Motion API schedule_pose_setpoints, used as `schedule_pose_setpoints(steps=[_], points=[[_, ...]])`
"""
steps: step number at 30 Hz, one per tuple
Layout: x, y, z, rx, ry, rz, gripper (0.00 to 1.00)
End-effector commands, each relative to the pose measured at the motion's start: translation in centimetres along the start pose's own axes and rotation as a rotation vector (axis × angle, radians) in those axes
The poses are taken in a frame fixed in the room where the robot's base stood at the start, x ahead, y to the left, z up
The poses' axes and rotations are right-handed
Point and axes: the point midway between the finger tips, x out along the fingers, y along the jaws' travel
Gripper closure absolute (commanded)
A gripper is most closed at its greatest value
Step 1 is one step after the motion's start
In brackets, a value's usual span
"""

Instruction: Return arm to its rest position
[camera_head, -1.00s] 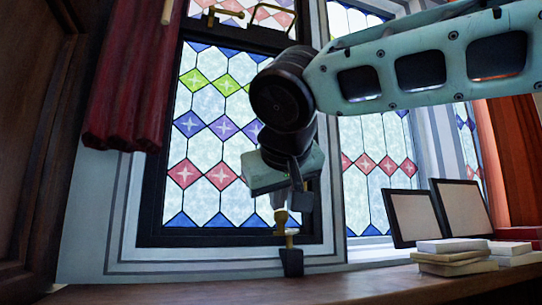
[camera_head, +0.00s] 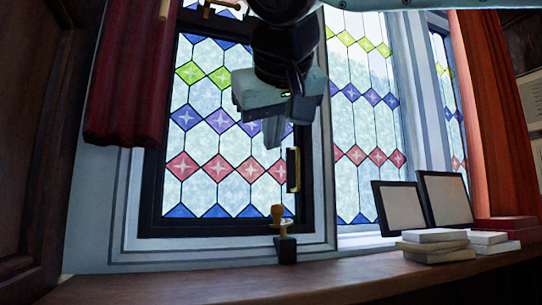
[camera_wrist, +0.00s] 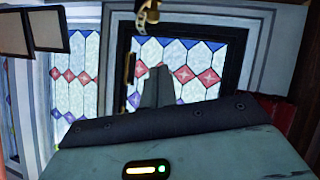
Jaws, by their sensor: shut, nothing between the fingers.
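My gripper (camera_head: 275,132) hangs below my dark wrist joint in the upper middle of the head view, in front of the stained-glass window (camera_head: 215,150). Its fingers point down, are shut and hold nothing. In the wrist view the grey fingers (camera_wrist: 158,88) stand close together, with the window behind them. My pale green arm runs along the top edge of the head view.
Two dark-framed panels (camera_head: 445,198) lean at the right. Stacks of pale books (camera_head: 432,244) and red books (camera_head: 505,228) lie before them. A dark red curtain (camera_head: 135,85) hangs left. A brass handle (camera_head: 292,170) is on the window frame. The wooden ledge (camera_head: 190,285) is clear at left.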

Motion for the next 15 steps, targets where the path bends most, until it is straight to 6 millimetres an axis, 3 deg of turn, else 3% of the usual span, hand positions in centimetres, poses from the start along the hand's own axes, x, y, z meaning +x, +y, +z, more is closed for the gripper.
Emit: schedule_pose_setpoints(steps=[15], points=[[-0.94, 0.06, -0.10, 0.000, 0.002, 0.000, 1.00]])
